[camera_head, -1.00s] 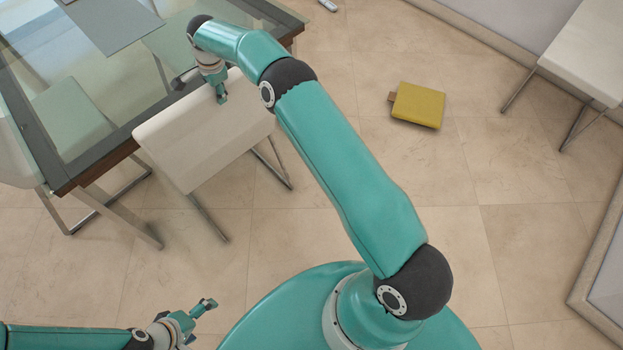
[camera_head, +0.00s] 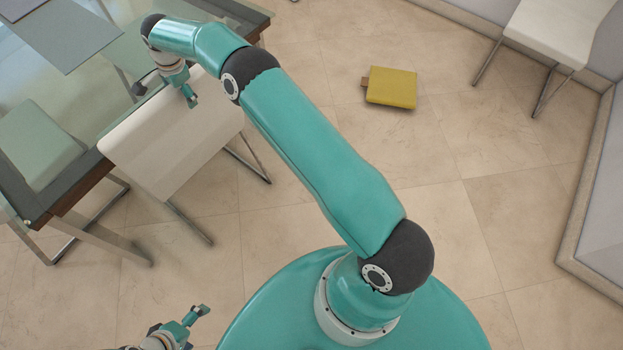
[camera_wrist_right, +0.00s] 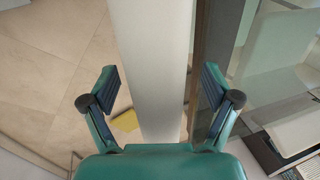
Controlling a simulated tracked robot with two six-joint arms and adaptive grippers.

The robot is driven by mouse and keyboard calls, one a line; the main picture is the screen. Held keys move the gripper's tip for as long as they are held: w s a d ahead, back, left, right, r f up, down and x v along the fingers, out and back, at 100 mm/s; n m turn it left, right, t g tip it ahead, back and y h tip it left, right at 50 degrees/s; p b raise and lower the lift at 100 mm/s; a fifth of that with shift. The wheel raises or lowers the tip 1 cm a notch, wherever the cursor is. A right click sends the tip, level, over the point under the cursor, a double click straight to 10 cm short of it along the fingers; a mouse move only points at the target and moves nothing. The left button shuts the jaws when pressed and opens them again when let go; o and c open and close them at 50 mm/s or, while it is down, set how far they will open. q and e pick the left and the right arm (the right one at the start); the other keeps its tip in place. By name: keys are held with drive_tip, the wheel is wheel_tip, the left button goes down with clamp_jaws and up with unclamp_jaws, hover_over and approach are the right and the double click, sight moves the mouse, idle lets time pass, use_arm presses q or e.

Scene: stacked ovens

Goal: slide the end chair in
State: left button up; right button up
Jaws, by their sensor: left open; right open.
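The white end chair (camera_head: 165,145) stands at the end of the glass table (camera_head: 80,115), its back facing me and close to the table edge. My right gripper (camera_head: 190,98) is at the top of the chair back. In the right wrist view my right gripper (camera_wrist_right: 160,80) is open, with the chair back's pale top edge (camera_wrist_right: 158,50) running between its spread fingers and gaps showing on both sides. My left gripper (camera_head: 200,315) is open and empty over the floor, low in the head view. My right arm hides part of the table's far side.
Another white chair (camera_head: 45,145) is at the table's left side. A yellow object (camera_head: 391,88) lies on the tiled floor right of my right arm. A white chair (camera_head: 555,30) stands by the wall at upper right. Floor between these is clear.

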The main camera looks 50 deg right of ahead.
drive_tip(key=shift+r, duration=0.1)
drive_tip(key=w+p+v, duration=0.1)
drive_tip(key=p+v, duration=0.2)
drive_tip(key=v, duration=0.1)
drive_tip(key=w+p+v, duration=0.1)
drive_tip(key=p+v, duration=0.2)
drive_tip(key=v, duration=0.1)
drive_tip(key=w+p+v, duration=0.1)
drive_tip(key=p+v, duration=0.2)
drive_tip(key=v, duration=0.1)
drive_tip(key=shift+r+p, duration=0.4)
drive_tip(key=shift+r, duration=0.3)
drive_tip(key=shift+f, duration=0.1)
